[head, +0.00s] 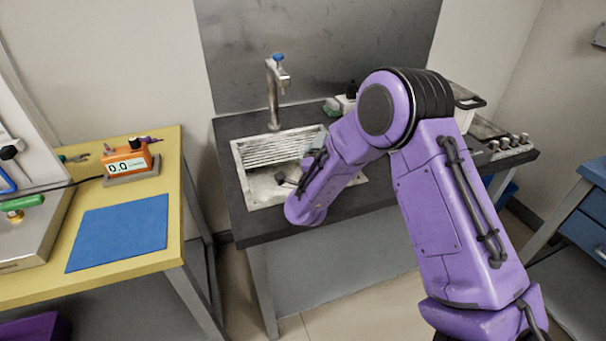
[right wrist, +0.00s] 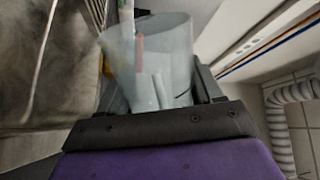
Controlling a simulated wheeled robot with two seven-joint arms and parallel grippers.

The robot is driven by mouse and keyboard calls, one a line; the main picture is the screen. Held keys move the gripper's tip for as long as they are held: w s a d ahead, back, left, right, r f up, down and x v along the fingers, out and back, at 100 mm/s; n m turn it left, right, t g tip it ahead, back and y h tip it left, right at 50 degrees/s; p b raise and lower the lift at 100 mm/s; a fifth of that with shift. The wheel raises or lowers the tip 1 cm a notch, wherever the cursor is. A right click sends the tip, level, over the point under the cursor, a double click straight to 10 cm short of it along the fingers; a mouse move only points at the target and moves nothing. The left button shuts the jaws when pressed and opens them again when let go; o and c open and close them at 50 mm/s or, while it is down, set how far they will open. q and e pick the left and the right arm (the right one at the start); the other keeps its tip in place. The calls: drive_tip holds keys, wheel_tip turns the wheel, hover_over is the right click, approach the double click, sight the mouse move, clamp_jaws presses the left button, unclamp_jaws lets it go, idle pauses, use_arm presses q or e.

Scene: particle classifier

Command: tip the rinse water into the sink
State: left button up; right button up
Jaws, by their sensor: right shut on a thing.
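The metal sink (head: 240,172), with a ribbed draining part and a basin, is set in the dark counter. My right arm reaches over its right side, and my right gripper (head: 286,181) is low over the basin, mostly hidden behind the arm. In the right wrist view, my right gripper (right wrist: 160,88) is shut on a translucent beaker (right wrist: 150,65). The surroundings there look turned sideways, with a metal surface, probably the sink, at the left. I cannot tell whether the beaker still holds water. My left gripper is not in view.
A tap (head: 273,95) with a blue top stands behind the sink. A yellow table (head: 120,262) at left holds a blue mat (head: 118,232) and an orange device (head: 127,160) reading 0.0. A blue cabinet (head: 588,215) stands at the right.

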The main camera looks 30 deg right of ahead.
drive_tip(key=shift+a+r, duration=0.1)
drive_tip(key=shift+r, duration=0.05)
drive_tip(key=shift+w+a+n, duration=0.15)
drive_tip(key=shift+n, duration=0.15)
drive_tip(key=shift+r, duration=0.1)
drive_tip(key=shift+w+n+p, duration=0.1)
drive_tip(key=shift+n+p, duration=0.2)
drive_tip(key=shift+p, duration=0.1)
drive_tip(key=shift+r, duration=0.1)
drive_tip(key=shift+w+a+r+n+t+y+p, duration=0.15)
drive_tip(key=shift+w+a+n+p, duration=0.1)
drive_tip(key=shift+n+p, duration=0.4)
drive_tip(key=shift+w+a+r+n+t+y+p, duration=0.15)
drive_tip(key=shift+w+a+n+p, duration=0.2)
drive_tip(key=shift+n, duration=0.45)
drive_tip(key=shift+w+a+r+n+y+p, duration=0.1)
drive_tip(key=shift+w+r+n+p, duration=0.05)
drive_tip(key=shift+n+p, duration=0.5)
idle(0.8)
idle(0.8)
